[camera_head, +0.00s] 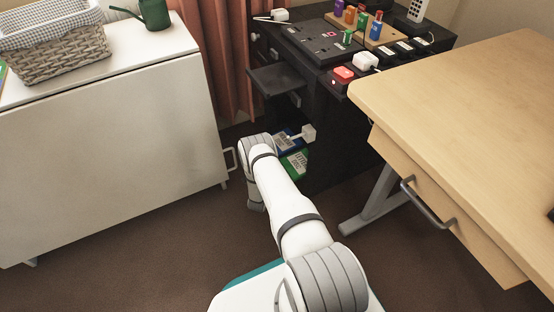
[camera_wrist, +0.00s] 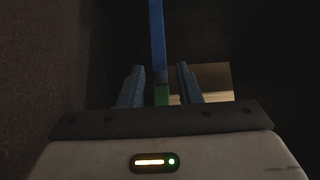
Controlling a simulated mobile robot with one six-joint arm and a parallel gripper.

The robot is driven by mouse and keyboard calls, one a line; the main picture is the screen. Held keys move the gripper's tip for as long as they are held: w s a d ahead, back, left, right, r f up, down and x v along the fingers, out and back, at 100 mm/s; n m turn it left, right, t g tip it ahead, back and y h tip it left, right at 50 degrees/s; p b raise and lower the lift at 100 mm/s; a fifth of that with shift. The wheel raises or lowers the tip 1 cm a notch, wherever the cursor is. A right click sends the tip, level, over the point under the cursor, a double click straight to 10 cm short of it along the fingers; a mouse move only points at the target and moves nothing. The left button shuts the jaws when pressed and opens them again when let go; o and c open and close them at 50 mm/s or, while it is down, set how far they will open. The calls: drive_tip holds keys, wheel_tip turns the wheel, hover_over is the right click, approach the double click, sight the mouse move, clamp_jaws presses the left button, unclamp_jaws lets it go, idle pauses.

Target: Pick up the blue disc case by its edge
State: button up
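The blue disc case (camera_wrist: 157,40) shows edge-on in the wrist view as a thin upright strip. Its lower end reaches between the blue fingers of my gripper (camera_wrist: 161,78). The fingers are apart, with a dark gap on each side of the strip, so the gripper is open and not clamped on the case. A green piece (camera_wrist: 161,96) shows below the strip. In the head view a blue case (camera_head: 285,141) with a pale label lies low in the dark cabinet, partly hidden by my arm. My fingers are hidden there.
A green case (camera_head: 295,164) lies just below the blue one. A white block (camera_head: 308,133) is beside them. The dark cabinet (camera_head: 335,150) encloses this spot. A wooden desk (camera_head: 470,110) stands right, a white cabinet (camera_head: 110,130) left. Brown floor lies between.

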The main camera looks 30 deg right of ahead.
drive_tip(key=shift+b+x, duration=0.5)
drive_tip(key=shift+x, duration=0.75)
clamp_jaws()
drive_tip(key=s+a+r+p, duration=0.7)
drive_tip(key=s+a+p, duration=0.2)
drive_tip(key=s+p, duration=0.1)
drive_tip(key=shift+s+a+r+p, duration=0.15)
drive_tip(key=shift+a+r+p, duration=0.15)
drive_tip(key=shift+p, duration=0.4)
